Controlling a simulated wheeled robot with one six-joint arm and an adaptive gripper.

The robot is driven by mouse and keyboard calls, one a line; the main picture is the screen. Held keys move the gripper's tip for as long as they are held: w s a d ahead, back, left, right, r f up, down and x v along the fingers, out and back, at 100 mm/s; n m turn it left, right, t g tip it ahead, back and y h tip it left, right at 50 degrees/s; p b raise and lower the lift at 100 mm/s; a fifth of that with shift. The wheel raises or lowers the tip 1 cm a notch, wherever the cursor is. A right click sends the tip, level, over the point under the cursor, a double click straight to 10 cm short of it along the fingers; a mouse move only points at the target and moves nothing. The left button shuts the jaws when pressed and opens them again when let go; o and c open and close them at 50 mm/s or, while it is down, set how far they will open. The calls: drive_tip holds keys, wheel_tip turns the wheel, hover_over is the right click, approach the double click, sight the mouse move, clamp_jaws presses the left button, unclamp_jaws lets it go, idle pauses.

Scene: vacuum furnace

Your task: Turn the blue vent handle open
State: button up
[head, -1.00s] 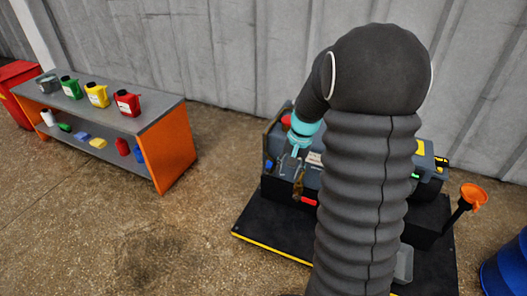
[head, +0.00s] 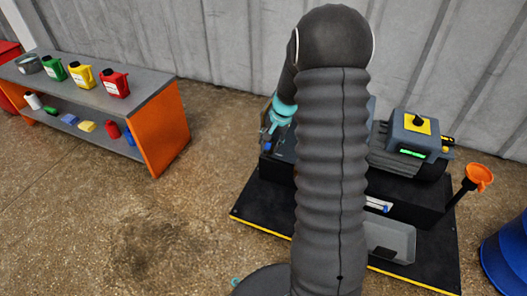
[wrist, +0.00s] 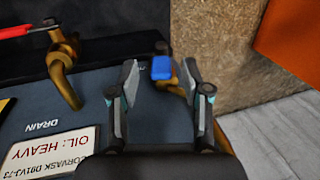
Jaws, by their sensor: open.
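The blue vent handle (wrist: 161,68) is a small blue grip beside a brass fitting (wrist: 175,84) at the edge of the blue-grey panel. In the wrist view my gripper (wrist: 160,88) is open, with one finger on each side of the handle. I cannot tell whether either finger touches it. In the head view the handle (head: 267,147) is a small blue spot at the machine's left end, close to my gripper (head: 267,133). My arm hides much of the machine there.
A brass drain valve (wrist: 62,75) with a red lever (wrist: 28,30) is left of my gripper, above an oil label (wrist: 55,152). An orange funnel (head: 480,177) and blue drum (head: 508,258) stand right. An orange-ended shelf (head: 165,125) is left; floor between is clear.

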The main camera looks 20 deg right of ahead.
sight(264, 155)
drive_tip(key=shift+x, duration=2.15)
drive_tip(key=shift+r, duration=0.1)
clamp_jaws()
